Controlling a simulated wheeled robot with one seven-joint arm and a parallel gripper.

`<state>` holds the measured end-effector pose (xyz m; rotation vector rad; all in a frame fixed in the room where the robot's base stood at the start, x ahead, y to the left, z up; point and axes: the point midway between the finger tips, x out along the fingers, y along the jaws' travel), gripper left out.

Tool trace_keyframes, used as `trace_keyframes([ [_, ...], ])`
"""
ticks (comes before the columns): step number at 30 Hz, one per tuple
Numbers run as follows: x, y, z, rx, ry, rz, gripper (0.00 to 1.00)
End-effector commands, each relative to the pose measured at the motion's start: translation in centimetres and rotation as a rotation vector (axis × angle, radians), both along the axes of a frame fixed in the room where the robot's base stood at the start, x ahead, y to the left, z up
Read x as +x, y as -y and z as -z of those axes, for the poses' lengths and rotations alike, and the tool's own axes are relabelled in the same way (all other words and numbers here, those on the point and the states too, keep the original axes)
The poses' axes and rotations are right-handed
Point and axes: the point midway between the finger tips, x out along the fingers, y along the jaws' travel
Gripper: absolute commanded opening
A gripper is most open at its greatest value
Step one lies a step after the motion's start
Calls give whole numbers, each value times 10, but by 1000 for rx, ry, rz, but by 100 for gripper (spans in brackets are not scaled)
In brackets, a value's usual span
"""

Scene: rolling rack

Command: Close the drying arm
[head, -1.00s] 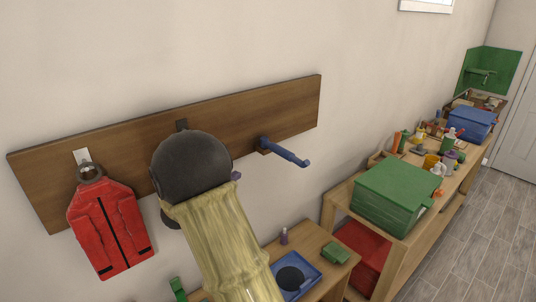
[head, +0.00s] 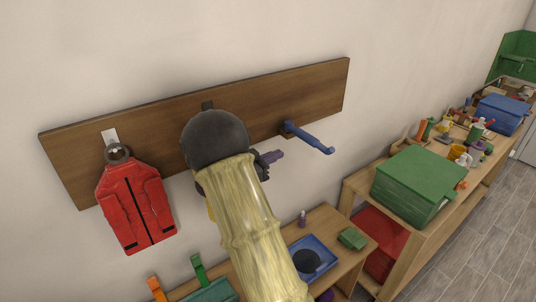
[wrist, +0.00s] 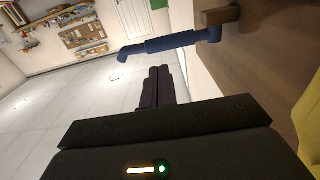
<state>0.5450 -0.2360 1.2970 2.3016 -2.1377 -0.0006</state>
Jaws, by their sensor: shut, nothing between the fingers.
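The blue drying arm (head: 308,138) sticks out from the right part of a wooden wall board (head: 245,92), with a bent tip at its outer end. In the wrist view the blue arm (wrist: 172,42) crosses in front of my fingers, attached to a small wooden block at the right. My gripper (head: 276,157) is shut and empty, its dark purple fingers to the left of the blue arm and a little lower. In the wrist view the closed fingers (wrist: 158,75) point at the arm with a small apparent gap; contact cannot be told. My own arm hides part of the board.
A red jacket (head: 135,205) hangs from the board's left hook. Below stands a wooden shelf with a blue tray (head: 325,248) and a green block (head: 352,239). A green box (head: 418,185) sits on a bench at right. Open floor lies at the far right.

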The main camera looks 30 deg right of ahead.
Motion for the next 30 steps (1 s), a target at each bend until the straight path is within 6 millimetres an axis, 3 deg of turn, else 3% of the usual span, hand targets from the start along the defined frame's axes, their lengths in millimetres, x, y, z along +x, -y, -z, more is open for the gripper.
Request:
trace_keyframes([
  [9,5,54,-4,0,-2,-4,0],
  [18,9,90,-3,0,0,-6,0],
  [30,9,96,0,-1,0,-5,0],
])
